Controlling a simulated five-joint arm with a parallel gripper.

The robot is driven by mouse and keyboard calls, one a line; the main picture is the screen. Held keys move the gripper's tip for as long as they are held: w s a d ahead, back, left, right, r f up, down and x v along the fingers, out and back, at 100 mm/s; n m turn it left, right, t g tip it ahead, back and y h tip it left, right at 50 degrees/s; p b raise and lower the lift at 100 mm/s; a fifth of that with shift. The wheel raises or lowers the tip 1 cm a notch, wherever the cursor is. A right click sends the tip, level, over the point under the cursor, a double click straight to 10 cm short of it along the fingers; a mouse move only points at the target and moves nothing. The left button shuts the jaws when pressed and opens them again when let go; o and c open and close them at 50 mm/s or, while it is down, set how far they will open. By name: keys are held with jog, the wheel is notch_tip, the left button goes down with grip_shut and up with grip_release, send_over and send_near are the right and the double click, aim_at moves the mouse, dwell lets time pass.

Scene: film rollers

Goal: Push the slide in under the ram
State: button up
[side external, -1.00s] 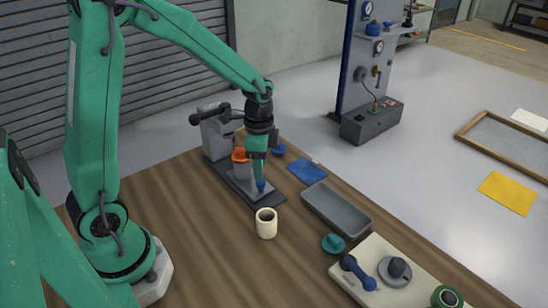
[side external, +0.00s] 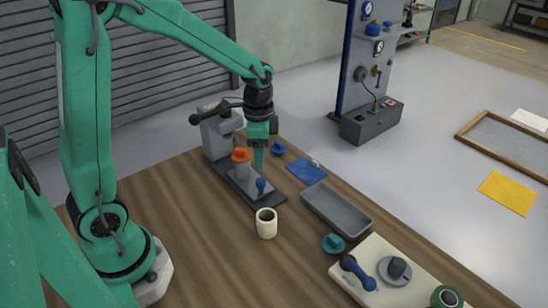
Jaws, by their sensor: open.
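The grey press (side external: 214,135) stands at the back left of the table, with its dark base (side external: 268,200) reaching toward the front right. The grey slide (side external: 246,185) lies on this base, with a blue knob (side external: 261,186) at its near end. An orange-topped piece (side external: 241,155) stands on the slide, in front of the press head. The ram is hard to make out under the head. My gripper (side external: 259,168) points down above and just behind the blue knob, apart from it. It is open and appears empty; its fingers overlap in this view.
A cream cup (side external: 266,223) stands close in front of the base. A grey tray (side external: 337,211), a blue clipboard (side external: 307,171) and a teal knobbed piece (side external: 333,243) lie to the right. A pale board (side external: 345,272) holds several parts. The table's left front is clear.

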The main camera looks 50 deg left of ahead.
aim_at(261, 180)
jog(key=n, duration=0.4)
jog(key=shift+n, duration=0.4)
jog(key=n, duration=0.4)
jog(key=shift+f, duration=0.1)
jog(key=n, duration=0.8)
jog(key=shift+f, duration=0.15)
jog(key=shift+f, duration=3.8)
